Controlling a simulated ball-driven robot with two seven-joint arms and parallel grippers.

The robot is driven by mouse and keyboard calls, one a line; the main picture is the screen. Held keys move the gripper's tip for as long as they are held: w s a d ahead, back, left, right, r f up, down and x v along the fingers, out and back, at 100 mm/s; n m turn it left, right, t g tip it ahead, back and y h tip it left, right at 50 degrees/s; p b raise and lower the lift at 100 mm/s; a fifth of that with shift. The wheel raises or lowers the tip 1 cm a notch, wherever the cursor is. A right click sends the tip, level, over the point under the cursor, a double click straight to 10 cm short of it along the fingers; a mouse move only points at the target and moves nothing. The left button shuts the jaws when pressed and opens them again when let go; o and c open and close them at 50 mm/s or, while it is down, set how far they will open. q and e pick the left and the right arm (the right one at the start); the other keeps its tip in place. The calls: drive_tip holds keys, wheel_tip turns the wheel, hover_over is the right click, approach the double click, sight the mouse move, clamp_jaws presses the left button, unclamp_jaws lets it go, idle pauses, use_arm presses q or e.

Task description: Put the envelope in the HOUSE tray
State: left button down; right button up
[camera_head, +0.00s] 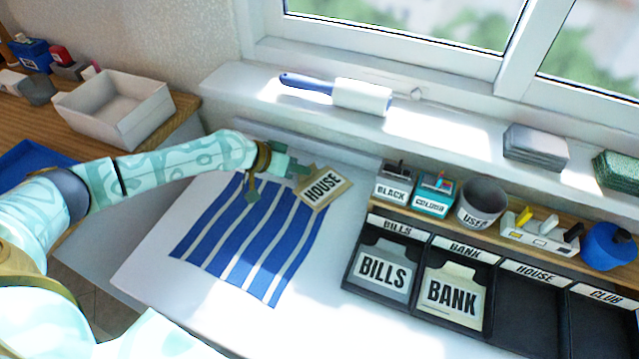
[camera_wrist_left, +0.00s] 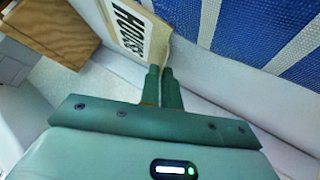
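The tan envelope (camera_head: 338,196) with a white HOUSE label is at the far right corner of the blue-striped cloth, tilted. It also shows in the left wrist view (camera_wrist_left: 153,37), at the fingertips. My left gripper (camera_head: 292,169) is at the envelope's left edge. In the left wrist view its fingers (camera_wrist_left: 161,72) are close together, with the envelope's edge between their tips. The HOUSE tray (camera_head: 527,322) is a black compartment at the right, and it is empty. My right gripper is not in view.
The BILLS tray holds a BILLS envelope (camera_head: 384,273), and the BANK tray holds a BANK envelope (camera_head: 453,297). The CLUB tray (camera_head: 600,325) is right of HOUSE. Boxes, a USED cup (camera_head: 482,203) and a blue pot (camera_head: 608,245) stand behind. White table lies between cloth and trays.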

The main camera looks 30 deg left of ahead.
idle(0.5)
